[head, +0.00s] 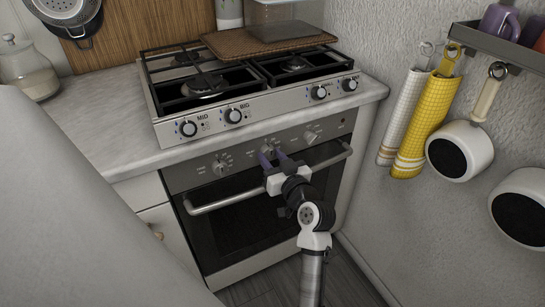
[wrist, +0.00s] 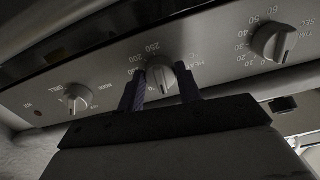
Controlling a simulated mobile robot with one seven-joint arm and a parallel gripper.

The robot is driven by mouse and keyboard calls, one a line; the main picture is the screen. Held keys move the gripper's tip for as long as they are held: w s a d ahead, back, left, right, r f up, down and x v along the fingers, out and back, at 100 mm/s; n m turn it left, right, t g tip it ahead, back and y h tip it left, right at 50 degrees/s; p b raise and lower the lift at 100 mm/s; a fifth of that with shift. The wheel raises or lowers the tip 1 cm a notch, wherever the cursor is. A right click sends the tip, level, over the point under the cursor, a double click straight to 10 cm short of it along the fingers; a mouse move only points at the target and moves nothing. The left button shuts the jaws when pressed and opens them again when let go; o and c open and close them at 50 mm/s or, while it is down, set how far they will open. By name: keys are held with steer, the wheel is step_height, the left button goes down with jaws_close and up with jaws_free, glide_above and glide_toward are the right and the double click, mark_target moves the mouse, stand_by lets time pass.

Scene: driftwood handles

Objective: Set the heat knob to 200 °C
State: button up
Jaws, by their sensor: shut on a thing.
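The heat knob (wrist: 160,77) is a round silver-grey knob in the middle of the oven's control panel. In the wrist view the dark fingers of my gripper (wrist: 160,90) stand on either side of it, shut on it. Numbers including 250 and 200 show on the panel around its upper left, with the word HEAT at its right. I cannot tell clearly which number its pointer marks. In the head view my gripper (head: 271,157) is at the middle of the panel, and its fingers mostly hide the heat knob.
The mode knob (wrist: 77,98) is left of the heat knob and the timer knob (wrist: 273,40) is right. The oven handle (head: 225,201) runs below the panel. Hob knobs (head: 233,115) sit above, under the gas hob. Pans (head: 460,150) hang on the right wall.

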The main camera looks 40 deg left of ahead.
steer(key=m+p, duration=0.4)
steer(key=m, duration=0.3)
steer(key=shift+s+r, duration=0.1)
steer(key=shift+r, duration=0.05)
steer(key=m+p, duration=0.2)
steer(key=m, duration=0.1)
steer(key=shift+r+m, duration=0.1)
steer(key=shift+m, duration=0.2)
steer(key=m+p, duration=0.3)
steer(key=shift+s+m, duration=0.1)
steer(key=shift+m, duration=0.2)
steer(key=m+p, duration=0.3)
steer(key=shift+r+m, duration=0.1)
steer(key=shift+m, duration=0.2)
steer(key=m+p, duration=0.3)
steer(key=shift+m, duration=0.3)
steer(key=m+p, duration=0.2)
steer(key=m, duration=0.1)
steer(key=shift+r, duration=0.1)
steer(key=shift+m+p, duration=1.05)
steer(key=shift+m, duration=0.65)
